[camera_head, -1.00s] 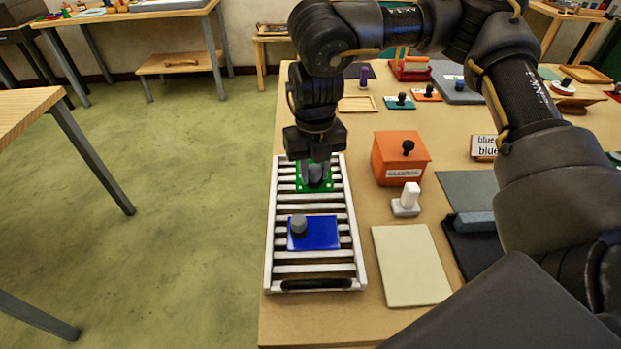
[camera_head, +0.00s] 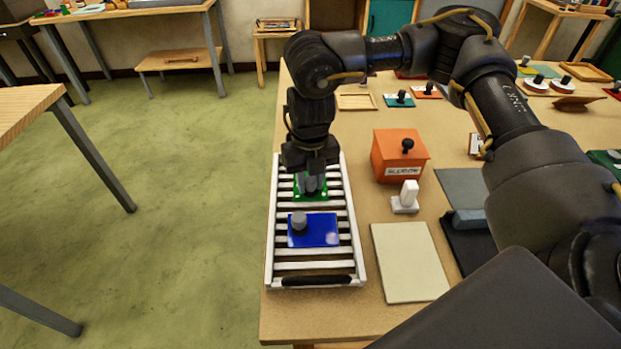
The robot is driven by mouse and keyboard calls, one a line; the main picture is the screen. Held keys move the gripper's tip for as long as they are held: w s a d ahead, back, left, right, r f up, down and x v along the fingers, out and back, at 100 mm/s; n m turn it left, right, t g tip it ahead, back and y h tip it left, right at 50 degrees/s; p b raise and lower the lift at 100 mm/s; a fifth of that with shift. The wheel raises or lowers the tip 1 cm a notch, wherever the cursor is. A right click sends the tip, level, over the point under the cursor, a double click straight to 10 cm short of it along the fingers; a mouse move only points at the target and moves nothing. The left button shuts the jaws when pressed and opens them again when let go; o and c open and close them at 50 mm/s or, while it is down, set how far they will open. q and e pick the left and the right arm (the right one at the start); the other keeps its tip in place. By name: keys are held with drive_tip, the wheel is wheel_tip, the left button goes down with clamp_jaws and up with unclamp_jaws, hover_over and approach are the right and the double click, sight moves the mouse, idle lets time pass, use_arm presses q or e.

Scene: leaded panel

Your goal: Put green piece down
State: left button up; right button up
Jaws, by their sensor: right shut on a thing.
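The green piece (camera_head: 299,195) is at the far half of a white slatted rack (camera_head: 349,241) on the table. My right gripper (camera_head: 311,187) points down over it and is shut on its grey knob, hiding much of the piece. The green piece is at or just above the slats; I cannot tell if it touches them. A blue piece (camera_head: 318,233) with a grey knob lies on the nearer slats of the same rack. My left gripper is not in view.
An orange box (camera_head: 398,157) with a black knob stands right of the rack, with a white stamp-like block (camera_head: 406,197) in front. A cream sheet (camera_head: 409,262) lies nearer. Grey and dark pads lie farther right. Green floor is open to the left.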

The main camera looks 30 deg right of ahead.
drive_tip(key=o, duration=0.9)
wheel_tip(320, 180, up, 12)
drive_tip(key=shift+r, duration=0.15)
